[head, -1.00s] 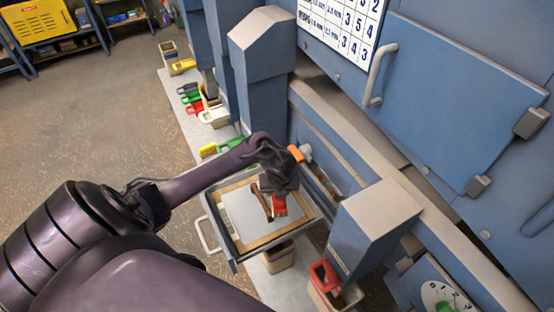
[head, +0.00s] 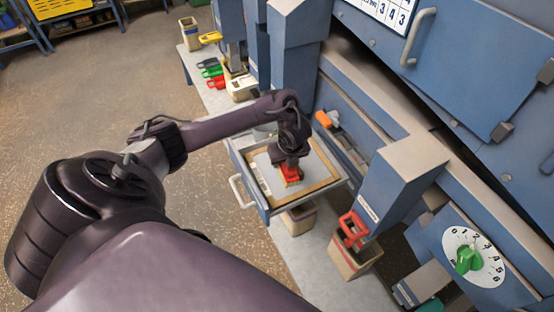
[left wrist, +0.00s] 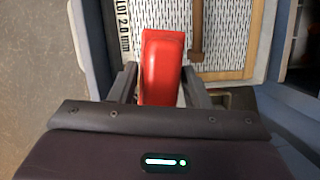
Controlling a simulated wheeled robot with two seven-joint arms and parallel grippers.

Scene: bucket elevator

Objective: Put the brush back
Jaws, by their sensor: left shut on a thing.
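My left gripper (head: 290,165) is over the screen tray (head: 332,183) pulled out from the blue machine. It is shut on a red thing (left wrist: 162,60), which I take for the brush; it also shows red below the gripper in the head view (head: 291,175). The tray has a wooden frame and a pale slotted screen (left wrist: 160,14). A brown wooden strip (left wrist: 196,28) lies over the screen beside the brush in the left wrist view. I cannot tell whether the brush touches the screen. My right gripper is not in view.
A green dial (head: 468,260) is lower right. Several coloured scoops (head: 212,72) lie on the far bench.

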